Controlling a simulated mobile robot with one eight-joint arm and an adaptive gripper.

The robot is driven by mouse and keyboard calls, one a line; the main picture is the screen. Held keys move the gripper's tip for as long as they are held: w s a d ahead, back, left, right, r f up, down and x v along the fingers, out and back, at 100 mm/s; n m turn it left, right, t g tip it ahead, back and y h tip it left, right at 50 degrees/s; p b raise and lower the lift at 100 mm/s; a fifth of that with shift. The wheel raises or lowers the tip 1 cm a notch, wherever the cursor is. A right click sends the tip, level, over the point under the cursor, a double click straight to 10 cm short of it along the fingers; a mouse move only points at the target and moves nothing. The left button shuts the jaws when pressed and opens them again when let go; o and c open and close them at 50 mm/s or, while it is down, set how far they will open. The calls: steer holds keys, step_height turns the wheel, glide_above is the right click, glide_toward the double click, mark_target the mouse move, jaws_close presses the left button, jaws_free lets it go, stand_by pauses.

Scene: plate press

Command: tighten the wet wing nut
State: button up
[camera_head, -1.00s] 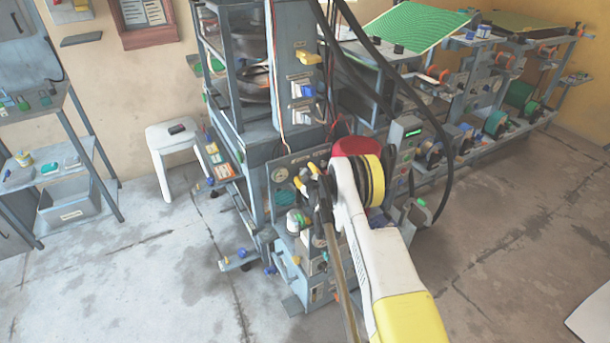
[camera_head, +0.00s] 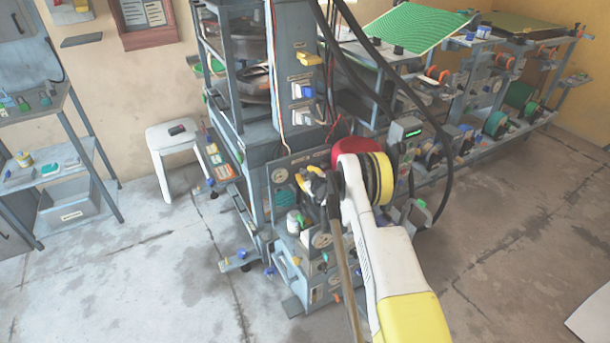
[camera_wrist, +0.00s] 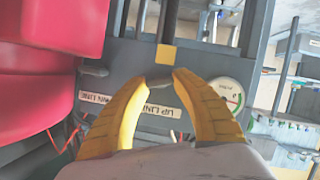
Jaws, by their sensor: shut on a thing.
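In the wrist view my gripper (camera_wrist: 160,82) has its two yellow fingers closed in on a small grey wing nut (camera_wrist: 159,83), on the panel just above the "UP LINE" label (camera_wrist: 158,108). Most of the nut is hidden between the fingertips. A second grey nut (camera_wrist: 94,71) sits to the left, above another label that seems to end in "LINE" (camera_wrist: 95,97). I cannot make out wetness on either nut. In the head view my gripper (camera_head: 312,183) is at the press's front panel, and the nuts are too small or hidden to see.
A round gauge (camera_wrist: 228,93) is right of the fingers. Grey uprights of the press rise behind. In the head view black hoses (camera_head: 385,70) hang close behind my arm. A white stool (camera_head: 172,140) stands left. The floor at the left front is clear.

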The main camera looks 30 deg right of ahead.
steer(key=shift+d+m+y, duration=0.1)
steer(key=shift+m+y, duration=0.8)
steer(key=shift+m, duration=0.4)
steer(key=o, duration=1.2)
steer(key=shift+f, duration=0.1)
steer(key=v, duration=1.2)
steer(key=shift+r, duration=0.2)
steer(key=shift+w, duration=0.1)
